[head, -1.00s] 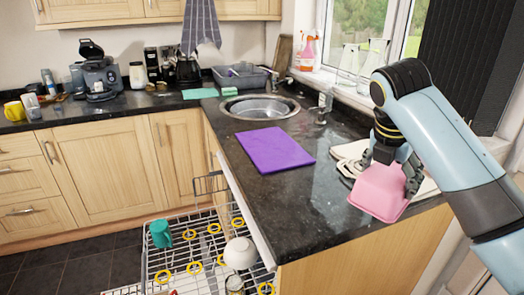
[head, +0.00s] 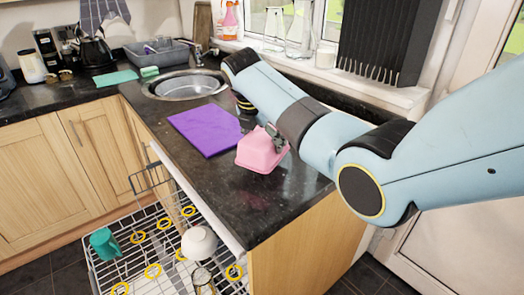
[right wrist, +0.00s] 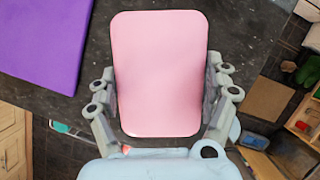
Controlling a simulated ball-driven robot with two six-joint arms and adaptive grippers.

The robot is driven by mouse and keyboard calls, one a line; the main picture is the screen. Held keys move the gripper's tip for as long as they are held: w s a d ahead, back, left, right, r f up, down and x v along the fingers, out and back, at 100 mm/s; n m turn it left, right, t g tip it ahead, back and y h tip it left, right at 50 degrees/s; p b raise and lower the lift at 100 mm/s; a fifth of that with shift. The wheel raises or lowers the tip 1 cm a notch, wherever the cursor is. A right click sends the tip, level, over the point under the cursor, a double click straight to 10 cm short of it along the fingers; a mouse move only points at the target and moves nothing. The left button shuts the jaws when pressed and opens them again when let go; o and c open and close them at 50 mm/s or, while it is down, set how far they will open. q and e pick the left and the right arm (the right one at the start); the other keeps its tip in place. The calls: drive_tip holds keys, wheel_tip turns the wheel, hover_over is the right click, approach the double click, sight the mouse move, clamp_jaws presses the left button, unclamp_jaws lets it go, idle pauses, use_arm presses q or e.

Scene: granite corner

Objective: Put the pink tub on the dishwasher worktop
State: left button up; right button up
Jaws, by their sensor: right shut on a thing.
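The pink tub (head: 260,153) is at the near part of the dark worktop (head: 215,182) above the open dishwasher rack, close to the purple mat. My right gripper (head: 273,138) is shut on the tub. In the right wrist view the gripper's fingers (right wrist: 160,100) grip the tub (right wrist: 158,70) on both sides, and a flat pink face of it fills the middle. I cannot tell whether the tub touches the worktop or is held just above it. My left gripper is not in view.
A purple mat (head: 204,129) lies left of the tub, with the sink (head: 187,84) behind it. The dishwasher rack (head: 130,252) is pulled out below, holding a teal mug (head: 104,243) and a white bowl (head: 199,243). The worktop's front strip is clear.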

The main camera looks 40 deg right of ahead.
drive_tip(key=shift+f, duration=2.05)
drive_tip(key=o, duration=1)
drive_tip(key=shift+o, duration=0.2)
drive_tip(key=v, duration=1.2)
drive_tip(key=shift+p, duration=0.35)
